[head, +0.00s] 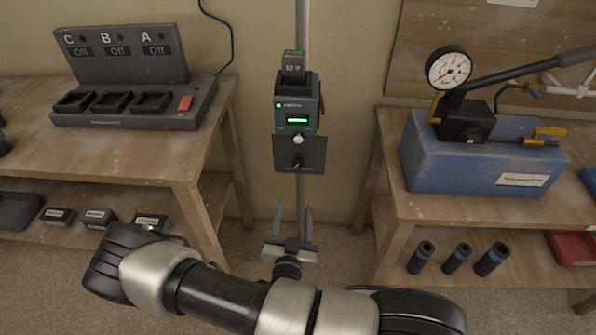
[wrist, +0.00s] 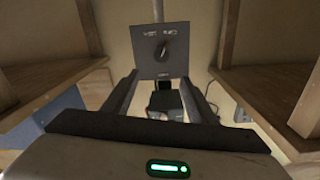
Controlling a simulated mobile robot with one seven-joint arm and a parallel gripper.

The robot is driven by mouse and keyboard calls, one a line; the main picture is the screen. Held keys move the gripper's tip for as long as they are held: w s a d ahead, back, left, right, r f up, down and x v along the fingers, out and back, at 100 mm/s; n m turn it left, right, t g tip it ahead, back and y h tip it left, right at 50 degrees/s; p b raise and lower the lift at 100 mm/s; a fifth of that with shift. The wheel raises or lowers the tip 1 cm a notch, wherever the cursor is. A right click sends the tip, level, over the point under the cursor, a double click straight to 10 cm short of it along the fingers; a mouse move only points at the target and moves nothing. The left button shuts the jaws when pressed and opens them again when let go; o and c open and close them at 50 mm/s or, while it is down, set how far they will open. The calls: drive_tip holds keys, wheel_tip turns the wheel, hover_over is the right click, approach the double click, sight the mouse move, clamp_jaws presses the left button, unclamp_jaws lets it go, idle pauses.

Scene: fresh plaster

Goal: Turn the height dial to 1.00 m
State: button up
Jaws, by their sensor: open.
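The height dial (head: 298,160) is a small black knob on a dark square plate (head: 315,149), fixed to a vertical pole. Above it sits a grey-green device (head: 282,117) with a lit green display and a white knob. In the wrist view, the dial (wrist: 163,51) shows on its plate beyond the fingers, with markings too small to read. My gripper (head: 293,209) is open and empty, below the plate in the head view, fingers pointing up in the picture. It is apart from the dial; the wrist view shows the two spread fingers (wrist: 160,84).
A wooden bench (head: 150,155) at left holds a charger (head: 135,117) labelled C, B, A. A bench (head: 470,208) at right holds a blue pump box (head: 430,165) with a gauge (head: 448,67) and lever. The gap between the benches is free around the pole.

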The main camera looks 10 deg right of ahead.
sight(298, 164)
drive_tip(key=shift+n, duration=0.3)
drive_tip(key=x, duration=0.5)
drive_tip(key=b+x, duration=0.1)
drive_tip(key=x, duration=1.1)
drive_tip(key=shift+w+a+f+b, duration=0.15)
drive_tip(key=shift+w+f+b, duration=0.05)
drive_tip(key=shift+f+b, duration=0.15)
drive_tip(key=c, duration=1.1)
